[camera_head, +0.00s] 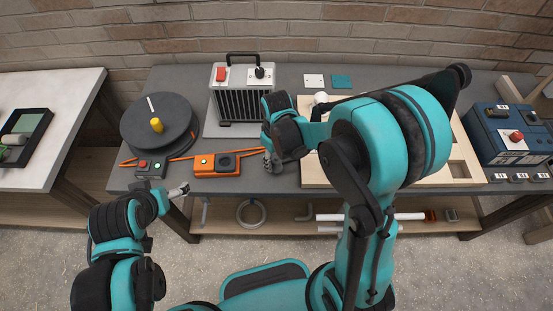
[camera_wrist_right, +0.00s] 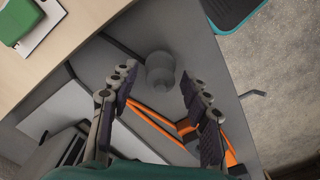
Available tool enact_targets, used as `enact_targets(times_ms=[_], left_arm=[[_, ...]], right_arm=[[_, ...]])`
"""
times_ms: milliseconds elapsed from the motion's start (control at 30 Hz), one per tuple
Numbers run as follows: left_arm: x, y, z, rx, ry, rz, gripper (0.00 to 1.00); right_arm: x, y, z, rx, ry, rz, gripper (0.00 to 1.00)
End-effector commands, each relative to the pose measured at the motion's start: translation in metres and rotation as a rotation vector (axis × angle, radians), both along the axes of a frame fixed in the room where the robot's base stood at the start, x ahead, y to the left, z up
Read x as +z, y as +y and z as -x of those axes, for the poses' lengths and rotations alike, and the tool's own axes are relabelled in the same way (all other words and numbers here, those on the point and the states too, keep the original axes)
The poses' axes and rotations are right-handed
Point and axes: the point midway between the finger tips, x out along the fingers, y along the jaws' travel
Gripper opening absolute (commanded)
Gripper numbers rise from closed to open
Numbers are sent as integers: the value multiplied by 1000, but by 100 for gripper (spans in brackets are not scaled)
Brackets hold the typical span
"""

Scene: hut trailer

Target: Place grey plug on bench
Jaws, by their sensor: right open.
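The grey plug (camera_wrist_right: 160,72) shows in the right wrist view as a short grey cylinder against the grey bench (camera_wrist_right: 215,65). My right gripper (camera_wrist_right: 157,80) is open, with a finger on each side of the plug and a visible gap on both sides. In the head view my right gripper (camera_head: 272,160) is low over the front of the bench (camera_head: 285,183), and I cannot make out the plug there. My left gripper (camera_head: 180,190) is in front of the bench's front edge, away from the plug; its jaws are too small to read.
An orange control box (camera_head: 218,164) lies just left of my right gripper.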

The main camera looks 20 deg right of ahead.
Motion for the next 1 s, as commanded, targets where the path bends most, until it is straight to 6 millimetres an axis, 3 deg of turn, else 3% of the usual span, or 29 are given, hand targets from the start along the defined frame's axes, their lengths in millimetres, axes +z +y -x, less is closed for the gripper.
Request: enact_targets(times_ms=[400, 667, 767, 1000], left_arm=[[27, 0, 0, 0, 0, 0, 86], [32, 0, 0, 0, 0, 0, 86], [32, 0, 0, 0, 0, 0, 86], [31, 0, 0, 0, 0, 0, 86]], right_arm=[[91, 0, 0, 0, 0, 0, 47], [116, -1, 2, -7, -8, -1, 47], [127, -5, 10, -41, -50, -5, 47], [164, -23, 54, -237, -287, -47, 47]])
